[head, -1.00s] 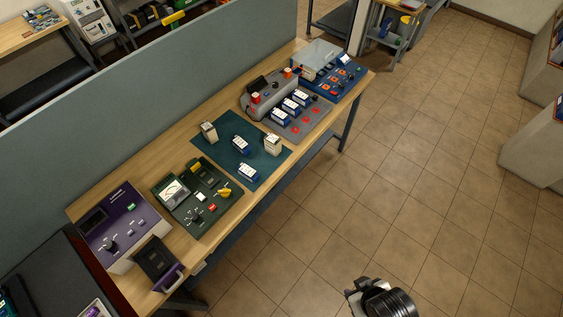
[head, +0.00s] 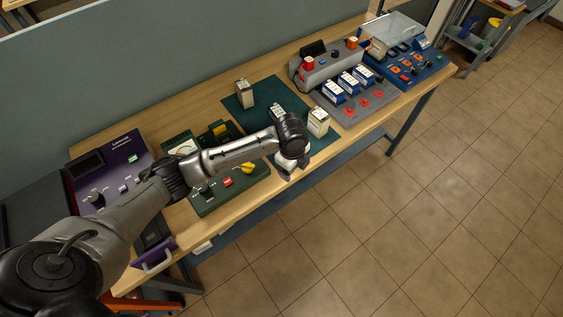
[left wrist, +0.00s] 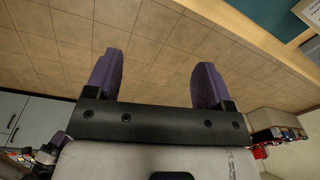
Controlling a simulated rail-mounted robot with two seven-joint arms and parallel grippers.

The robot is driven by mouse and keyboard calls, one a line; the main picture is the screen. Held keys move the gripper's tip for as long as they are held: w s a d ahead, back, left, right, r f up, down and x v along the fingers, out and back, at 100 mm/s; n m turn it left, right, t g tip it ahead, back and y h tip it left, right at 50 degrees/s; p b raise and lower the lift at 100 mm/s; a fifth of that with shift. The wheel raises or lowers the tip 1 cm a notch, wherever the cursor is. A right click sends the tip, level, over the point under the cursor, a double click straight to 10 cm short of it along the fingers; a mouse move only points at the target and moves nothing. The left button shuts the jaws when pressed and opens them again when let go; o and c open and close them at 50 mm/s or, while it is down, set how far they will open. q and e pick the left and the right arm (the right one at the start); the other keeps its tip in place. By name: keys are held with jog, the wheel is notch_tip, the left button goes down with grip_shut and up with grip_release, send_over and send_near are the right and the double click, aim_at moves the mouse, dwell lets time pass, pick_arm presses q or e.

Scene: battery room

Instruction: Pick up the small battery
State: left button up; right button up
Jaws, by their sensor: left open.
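Which one counts as the small battery I cannot tell. My left gripper (head: 285,176) hangs over the mat's front edge, left of the right cream battery; its fingers are hard to make out there. In the left wrist view my left gripper (left wrist: 156,78) is open and empty, purple fingers apart, with floor behind them. A pale box is cut off at the top right corner.
A grey charging rack (head: 352,98) with several blue batteries and a blue device (head: 410,65) stand to the right. A green tester (head: 230,190) lies under my arm, and a purple unit (head: 110,172) is at the left. The partition (head: 150,60) runs behind the table.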

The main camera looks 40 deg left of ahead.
pick_arm(q)
jog(key=w+a+r+m+b, duration=0.2)
jog(key=w+a+b, duration=0.45)
jog(key=a, duration=0.45)
jog(key=shift+g+y, duration=0.3)
jog(key=f, duration=0.5)
jog(key=f+b, duration=0.1)
jog(key=f, duration=0.1)
jog(key=shift+w+f, duration=0.3)
jog(key=shift+w, duration=0.1)
jog(key=shift+a+f+b, duration=0.1)
jog(key=shift+f+b, duration=0.4)
jog(key=shift+f, duration=2.05)
pick_arm(e)
notch_tip(320, 180, down, 10)
jog(key=shift+f, duration=0.25)
jog(key=shift+d, duration=0.15)
pick_arm(q)
jog(key=shift+r, duration=0.1)
jog(key=c, duration=1.4)
pick_arm(e)
jog(key=shift+s, duration=0.1)
